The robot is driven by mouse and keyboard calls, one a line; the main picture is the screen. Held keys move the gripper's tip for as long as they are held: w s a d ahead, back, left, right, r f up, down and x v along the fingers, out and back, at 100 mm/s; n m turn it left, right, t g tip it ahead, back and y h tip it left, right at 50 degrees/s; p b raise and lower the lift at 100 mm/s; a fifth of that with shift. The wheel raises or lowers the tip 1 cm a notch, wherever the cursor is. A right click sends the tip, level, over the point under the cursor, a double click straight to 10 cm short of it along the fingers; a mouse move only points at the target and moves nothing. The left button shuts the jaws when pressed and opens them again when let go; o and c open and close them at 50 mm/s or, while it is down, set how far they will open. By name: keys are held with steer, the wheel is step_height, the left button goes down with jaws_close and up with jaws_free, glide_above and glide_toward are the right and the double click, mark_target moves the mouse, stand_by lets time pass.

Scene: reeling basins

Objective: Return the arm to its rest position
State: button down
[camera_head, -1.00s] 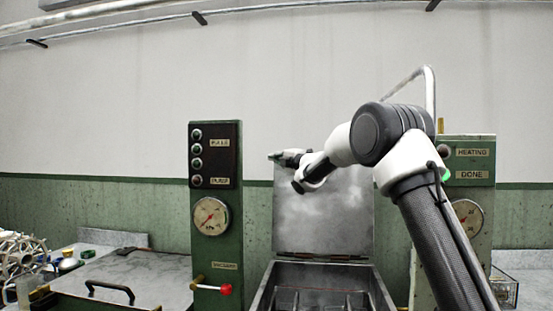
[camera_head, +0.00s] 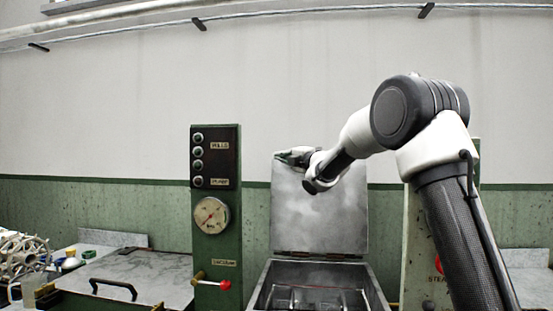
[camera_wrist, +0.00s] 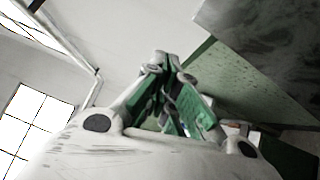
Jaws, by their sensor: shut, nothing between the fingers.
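My arm rises at the right of the head view, bends at a large grey elbow joint, and reaches left to the wrist. My gripper (camera_head: 281,154) is small there, in front of the upper edge of the raised basin lid (camera_head: 320,208). In the wrist view my gripper (camera_wrist: 160,58) is shut, its green-sided fingers meeting at the tips with nothing between them. Whether it touches the lid cannot be told.
The open basin (camera_head: 262,290) stands below the lid. Left of it is a green panel (camera_head: 229,250) with a gauge (camera_head: 211,215) and a red-knobbed lever (camera_head: 225,285). A closed lid with a black handle (camera_head: 112,287) lies further left, near metal reels (camera_head: 22,255). The right panel is mostly hidden by my arm.

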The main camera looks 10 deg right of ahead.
steer(key=s+d+f+m+g+h, duration=0.35)
steer(key=s+d+f+m, duration=0.3)
steer(key=f, duration=0.35)
steer(key=s+d+f+m+g+h, duration=0.3)
steer(key=s+d+f+m+h, duration=0.25)
steer(key=d+f+m, duration=0.35)
steer(key=s+f+m+g, duration=0.2)
steer(key=s+m, duration=0.1)
steer(key=s, duration=1.1)
steer(key=s+d+f+m+g, duration=0.1)
steer(key=s+f+m+g, duration=0.1)
steer(key=s, duration=1.3)
steer(key=s+f+m+g, duration=0.2)
steer(key=s+m, duration=0.2)
steer(key=s, duration=1)
steer(key=shift+s+d, duration=0.25)
steer(key=shift+s, duration=0.15)
steer(key=shift+g, duration=0.25)
